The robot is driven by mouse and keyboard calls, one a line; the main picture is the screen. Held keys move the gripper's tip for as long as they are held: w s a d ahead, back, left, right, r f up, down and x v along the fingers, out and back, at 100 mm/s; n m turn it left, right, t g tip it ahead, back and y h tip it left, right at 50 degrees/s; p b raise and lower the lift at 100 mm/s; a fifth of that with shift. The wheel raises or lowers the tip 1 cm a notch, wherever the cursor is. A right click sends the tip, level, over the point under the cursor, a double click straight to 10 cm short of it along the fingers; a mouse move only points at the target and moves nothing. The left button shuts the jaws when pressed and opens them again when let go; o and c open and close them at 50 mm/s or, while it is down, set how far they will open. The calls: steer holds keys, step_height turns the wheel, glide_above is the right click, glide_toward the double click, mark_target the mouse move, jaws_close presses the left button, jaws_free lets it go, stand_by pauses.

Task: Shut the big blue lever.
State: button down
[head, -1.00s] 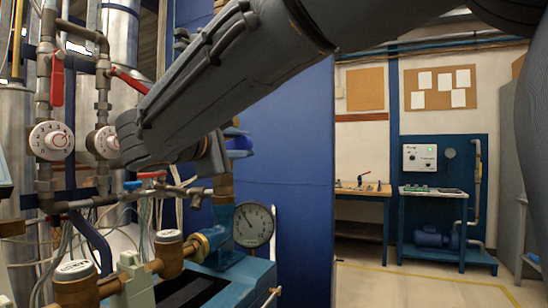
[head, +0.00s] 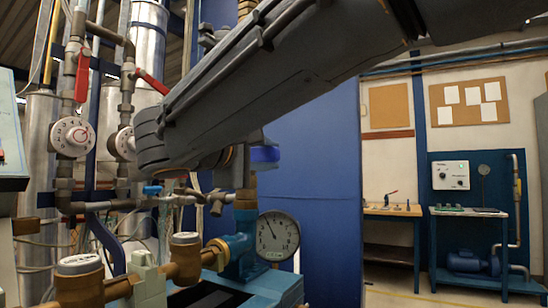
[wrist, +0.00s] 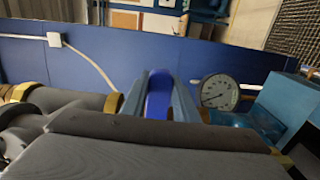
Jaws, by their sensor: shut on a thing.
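The big blue lever (wrist: 158,95) stands between the two blue-grey fingers of my gripper (wrist: 160,97) in the wrist view, and the gripper is shut on it. My forearm hides most of the lever and the fingers there. The lever's pivot and exact angle cannot be told.
A round pressure gauge (head: 278,236) sits on teal pipework close to the lever; it also shows in the wrist view (wrist: 219,91). Red-handled valves (head: 82,75), white dials (head: 72,137) and brass meters (head: 80,264) stand at left. Open floor lies at right beyond the blue panel (head: 325,215).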

steer(key=shift+f, duration=0.25)
steer(key=c, duration=1.5)
jaws_free()
steer(key=shift+o, duration=0.5)
steer(key=shift+r, duration=0.1)
steer(key=v, duration=0.7)
steer(key=shift+s+a, duration=0.25)
steer(key=shift+s, duration=0.05)
steer(key=shift+d, duration=0.1)
